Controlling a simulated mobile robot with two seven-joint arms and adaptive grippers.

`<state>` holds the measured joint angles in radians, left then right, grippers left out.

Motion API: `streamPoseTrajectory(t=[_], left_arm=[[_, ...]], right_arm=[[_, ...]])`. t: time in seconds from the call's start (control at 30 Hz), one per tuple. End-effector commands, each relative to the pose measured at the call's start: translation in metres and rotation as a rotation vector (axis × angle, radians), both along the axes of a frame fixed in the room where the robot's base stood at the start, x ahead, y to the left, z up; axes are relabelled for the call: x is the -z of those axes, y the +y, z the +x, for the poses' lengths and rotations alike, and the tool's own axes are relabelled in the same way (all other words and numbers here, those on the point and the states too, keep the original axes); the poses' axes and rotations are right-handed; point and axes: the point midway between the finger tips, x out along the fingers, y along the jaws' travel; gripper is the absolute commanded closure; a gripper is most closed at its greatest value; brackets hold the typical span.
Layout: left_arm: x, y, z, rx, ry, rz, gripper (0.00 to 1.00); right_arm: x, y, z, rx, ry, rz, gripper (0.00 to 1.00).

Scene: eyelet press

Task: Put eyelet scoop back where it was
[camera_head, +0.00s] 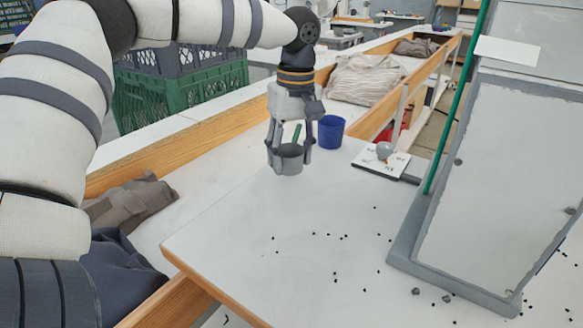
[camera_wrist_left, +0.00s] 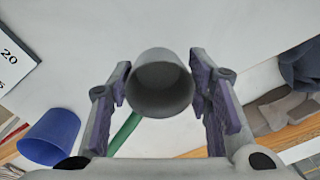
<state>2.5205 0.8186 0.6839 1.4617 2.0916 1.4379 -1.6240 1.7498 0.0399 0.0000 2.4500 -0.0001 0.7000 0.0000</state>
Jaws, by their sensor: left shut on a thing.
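The eyelet scoop is a small grey cup (camera_head: 288,164) with a green handle (camera_head: 297,133). It is at the back of the white table, near the table's left edge. My left gripper (camera_head: 290,152) points down and is shut on the grey cup, with a finger on each side. In the left wrist view the cup (camera_wrist_left: 162,88) sits between the purple finger pads, and the green handle (camera_wrist_left: 124,132) shows beside it. I cannot tell whether the cup touches the tabletop. My right gripper is not in view.
A blue cup (camera_head: 331,132) stands just right of the gripper. A marked white card (camera_head: 368,162) with a small grey object lies further right. A grey-framed panel (camera_head: 490,170) fills the right side. Dark bits are scattered over the front table; the left part (camera_head: 225,240) is clear.

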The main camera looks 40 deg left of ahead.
Motion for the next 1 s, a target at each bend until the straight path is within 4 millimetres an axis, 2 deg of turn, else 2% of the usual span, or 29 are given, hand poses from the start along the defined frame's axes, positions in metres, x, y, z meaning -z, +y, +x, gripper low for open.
streamPoseTrajectory(t=[0.1, 0.17, 0.23, 0.27, 0.5, 0.53, 0.6, 0.9, 1.0], left_arm=[[0.028, 0.002, -0.001, 0.002, 0.012, 0.001, 0.85], [0.036, 0.002, -0.001, 0.001, 0.009, 0.000, 0.85], [0.035, 0.002, -0.001, 0.000, 0.003, 0.000, 0.84], [0.034, 0.002, -0.001, 0.000, 0.002, 0.000, 0.89], [0.036, 0.002, -0.001, 0.000, 0.001, 0.000, 0.90], [0.036, 0.002, -0.001, 0.000, 0.001, 0.000, 0.50], [0.036, 0.002, -0.001, 0.000, 0.001, 0.000, 0.35], [0.035, 0.002, -0.001, 0.000, 0.001, 0.001, 0.35], [0.024, 0.001, 0.000, 0.000, -0.003, 0.001, 0.35]], right_arm=[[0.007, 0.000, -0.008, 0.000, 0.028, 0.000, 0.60], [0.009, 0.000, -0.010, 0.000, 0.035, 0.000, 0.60], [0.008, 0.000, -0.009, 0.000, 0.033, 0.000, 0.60], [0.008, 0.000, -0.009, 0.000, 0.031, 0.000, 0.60], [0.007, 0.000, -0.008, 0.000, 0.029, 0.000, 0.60], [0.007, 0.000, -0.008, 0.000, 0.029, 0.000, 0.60], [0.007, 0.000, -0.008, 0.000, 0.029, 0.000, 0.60], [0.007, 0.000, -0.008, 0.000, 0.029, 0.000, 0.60], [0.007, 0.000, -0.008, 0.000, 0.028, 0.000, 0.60]])
